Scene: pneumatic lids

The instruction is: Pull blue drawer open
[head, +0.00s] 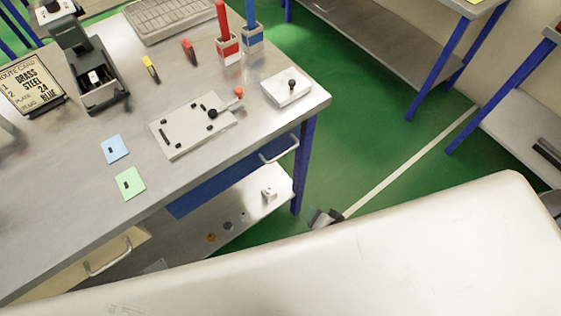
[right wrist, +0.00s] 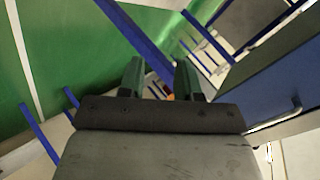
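The blue drawer (head: 222,183) sits under the front edge of the metal workbench, towards its right end, and appears shut. Its pale bar handle (head: 279,149) sticks out near the bench's right leg. In the right wrist view the blue drawer front (right wrist: 245,93) is at the right, with its handle (right wrist: 278,121) below. My right gripper (head: 323,217) is in front of the bench, right of the handle and apart from it, mostly hidden behind my white arm. In the right wrist view its two fingers (right wrist: 160,72) are spread with nothing between them. My left gripper is not in view.
A cream drawer with a handle (head: 108,258) is at the bench's lower left. A blue leg (head: 304,165) stands right of the blue drawer. The lower shelf (head: 245,205) holds small parts. A fixture plate (head: 190,133) lies on the bench. Green floor (head: 365,130) is clear to the right.

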